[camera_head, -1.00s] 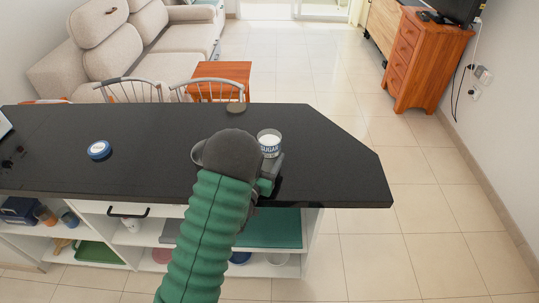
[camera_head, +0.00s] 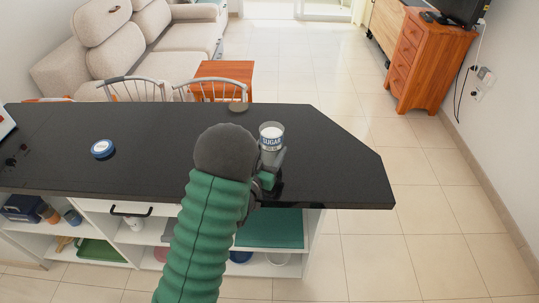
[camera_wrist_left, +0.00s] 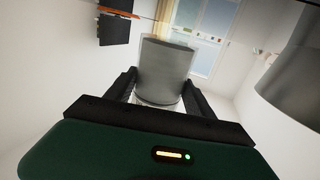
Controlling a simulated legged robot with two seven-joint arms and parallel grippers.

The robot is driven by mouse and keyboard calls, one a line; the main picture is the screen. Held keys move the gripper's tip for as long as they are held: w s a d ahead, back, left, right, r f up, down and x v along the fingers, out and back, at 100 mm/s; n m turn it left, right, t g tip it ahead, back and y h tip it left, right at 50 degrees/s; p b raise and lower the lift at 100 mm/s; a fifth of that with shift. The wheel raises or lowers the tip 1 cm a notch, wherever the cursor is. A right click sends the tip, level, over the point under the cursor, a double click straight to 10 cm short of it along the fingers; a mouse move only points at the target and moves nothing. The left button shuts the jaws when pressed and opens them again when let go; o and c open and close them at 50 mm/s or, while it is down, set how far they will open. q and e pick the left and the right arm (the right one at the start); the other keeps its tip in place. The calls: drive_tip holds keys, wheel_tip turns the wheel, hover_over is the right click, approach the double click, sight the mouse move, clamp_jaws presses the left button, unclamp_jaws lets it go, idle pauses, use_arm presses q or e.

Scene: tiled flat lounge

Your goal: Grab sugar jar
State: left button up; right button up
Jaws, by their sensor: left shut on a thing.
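The sugar jar (camera_head: 271,135) is a small clear jar with white content and a dark "SUGAR" label, above the right part of the black counter in the head view. My left gripper (camera_head: 271,166) is shut on it, and the jar looks upright. My green left arm and its dark wrist hide part of the gripper. In the left wrist view the jar (camera_wrist_left: 165,65) shows grey between the two dark fingers (camera_wrist_left: 158,92). My right gripper is not in view.
Shelves with dishes (camera_head: 100,250) are below. Chairs (camera_head: 130,90) stand behind; open tiled floor (camera_head: 430,235) lies at right.

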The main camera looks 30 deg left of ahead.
sight(267, 138)
use_arm(q)
drive_tip(key=shift+r+p, duration=0.5)
drive_tip(key=shift+r, duration=2.85)
